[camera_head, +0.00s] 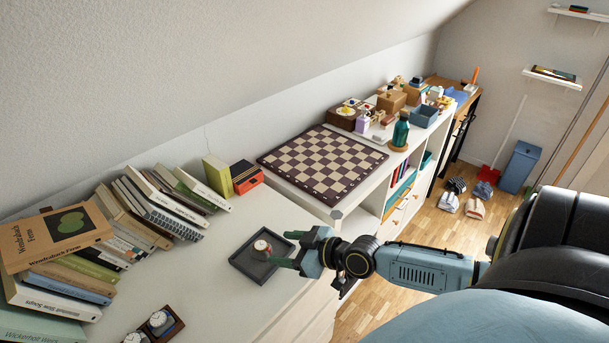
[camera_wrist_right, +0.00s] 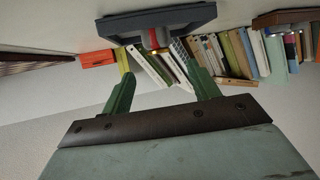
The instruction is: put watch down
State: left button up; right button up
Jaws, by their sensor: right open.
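A watch (camera_head: 262,248) with a red and pale body sits on a dark grey square tray (camera_head: 248,270) on the white dresser top. In the right wrist view the watch (camera_wrist_right: 152,38) shows in front of the tray (camera_wrist_right: 110,26), just beyond my fingertips. My right gripper (camera_head: 288,249) reaches in from the right over the tray's right side. Its green fingers (camera_wrist_right: 161,78) are spread, with nothing between them, and stand apart from the watch. My left gripper is not in view.
A brown box with watches (camera_head: 158,322) lies at the lower left. Several books (camera_head: 65,250) fill the left side. An orange box (camera_head: 247,181) and a chessboard (camera_head: 322,160) are behind the tray. The dresser top left of the tray is clear.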

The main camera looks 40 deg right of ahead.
jog(key=v, duration=0.5)
jog(key=shift+s+d+r+p, duration=0.15)
jog(key=shift+s+p, duration=0.15)
jog(key=shift+p, duration=0.05)
